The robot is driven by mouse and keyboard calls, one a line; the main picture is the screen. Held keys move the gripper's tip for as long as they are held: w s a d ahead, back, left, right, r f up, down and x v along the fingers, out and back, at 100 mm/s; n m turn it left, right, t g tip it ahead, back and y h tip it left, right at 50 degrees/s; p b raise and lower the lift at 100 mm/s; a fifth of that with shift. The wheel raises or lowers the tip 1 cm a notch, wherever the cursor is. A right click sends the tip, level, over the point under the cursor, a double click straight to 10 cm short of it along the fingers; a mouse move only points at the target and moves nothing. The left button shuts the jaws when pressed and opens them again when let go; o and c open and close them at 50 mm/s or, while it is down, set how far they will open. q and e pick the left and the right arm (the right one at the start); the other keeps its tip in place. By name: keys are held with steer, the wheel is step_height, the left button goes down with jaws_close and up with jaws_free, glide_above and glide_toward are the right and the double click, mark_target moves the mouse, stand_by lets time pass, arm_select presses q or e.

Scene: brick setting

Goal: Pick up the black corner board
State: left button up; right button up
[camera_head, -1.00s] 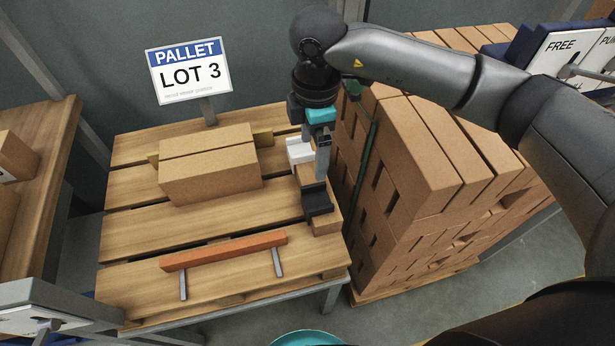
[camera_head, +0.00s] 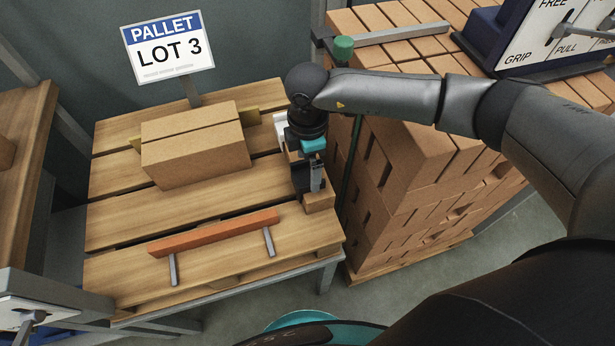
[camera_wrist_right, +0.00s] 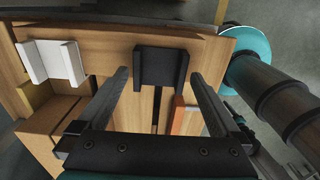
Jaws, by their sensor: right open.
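The black corner board (camera_wrist_right: 162,68) sits on a wooden ledge at the right side of the pallet, and shows in the wrist view between my right gripper's two fingers. In the head view the black corner board (camera_head: 299,183) is partly hidden by that gripper. My right gripper (camera_wrist_right: 160,77) is open, with one finger on each side of the board and visible gaps to it. In the head view my right gripper (camera_head: 316,186) points down over the board. Whether the fingertips reach below its top edge, I cannot tell. My left gripper is out of view.
A white corner board (camera_wrist_right: 50,62) sits on the same ledge. A cardboard-coloured block (camera_head: 196,152) and an orange bar (camera_head: 215,232) on two grey supports are on the pallet (camera_head: 110,215). A tall brick stack (camera_head: 405,160) stands close on the right. A lot sign (camera_head: 168,48) stands behind.

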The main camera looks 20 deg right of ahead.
steer(key=shift+a+f, duration=0.1)
steer(key=shift+f, duration=0.6)
steer(key=shift+r, duration=0.1)
steer(key=c, duration=1.2)
